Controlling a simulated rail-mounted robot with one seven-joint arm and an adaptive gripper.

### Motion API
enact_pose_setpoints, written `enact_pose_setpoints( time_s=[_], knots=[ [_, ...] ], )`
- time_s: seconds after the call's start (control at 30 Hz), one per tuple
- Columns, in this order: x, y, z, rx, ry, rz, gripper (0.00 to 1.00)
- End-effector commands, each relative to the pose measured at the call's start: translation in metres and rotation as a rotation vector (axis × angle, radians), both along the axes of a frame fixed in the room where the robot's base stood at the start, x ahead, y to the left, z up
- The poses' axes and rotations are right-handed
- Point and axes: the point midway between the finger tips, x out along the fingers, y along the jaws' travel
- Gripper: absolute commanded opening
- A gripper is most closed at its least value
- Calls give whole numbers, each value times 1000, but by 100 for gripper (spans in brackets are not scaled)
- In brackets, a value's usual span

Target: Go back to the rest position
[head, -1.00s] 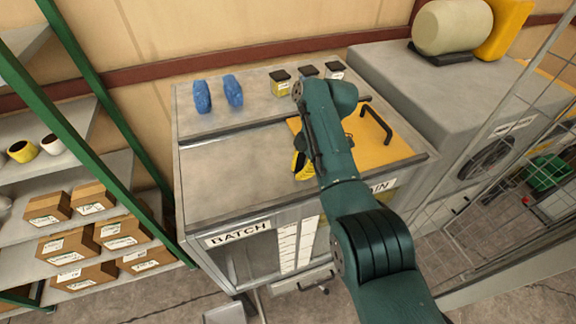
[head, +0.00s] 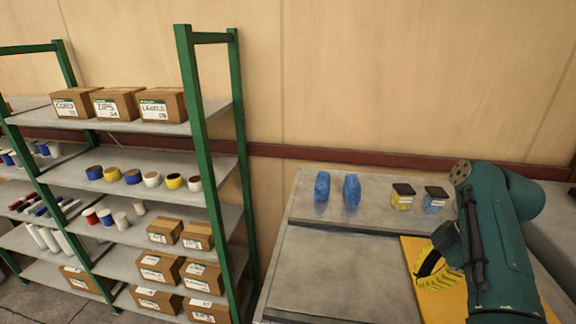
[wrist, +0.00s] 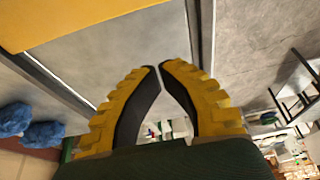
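My gripper (wrist: 158,66) has yellow ribbed fingers with dark pads. In the wrist view its fingertips meet or nearly meet, with nothing between them, over the grey bench top (wrist: 115,55). In the head view one yellow finger (head: 432,272) shows at the left side of my teal arm, above the yellow panel (head: 415,250) on the bench.
Two blue bundles (head: 351,190), a yellow-labelled jar (head: 403,197) and a blue-labelled jar (head: 435,200) stand along the bench's back. A green-framed shelf (head: 205,150) with boxes and rolls stands left. The bench's left part (head: 340,270) is clear.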

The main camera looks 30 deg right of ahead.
Motion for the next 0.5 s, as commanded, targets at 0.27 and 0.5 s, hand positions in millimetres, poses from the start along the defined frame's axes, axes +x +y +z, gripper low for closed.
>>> enact_pose_setpoints(
  time_s=[0.27,0.5],
  knots=[
    [79,17,-1,-145,-134,-150,0],
    [176,97,41,-218,-536,-443,0]
  ],
)
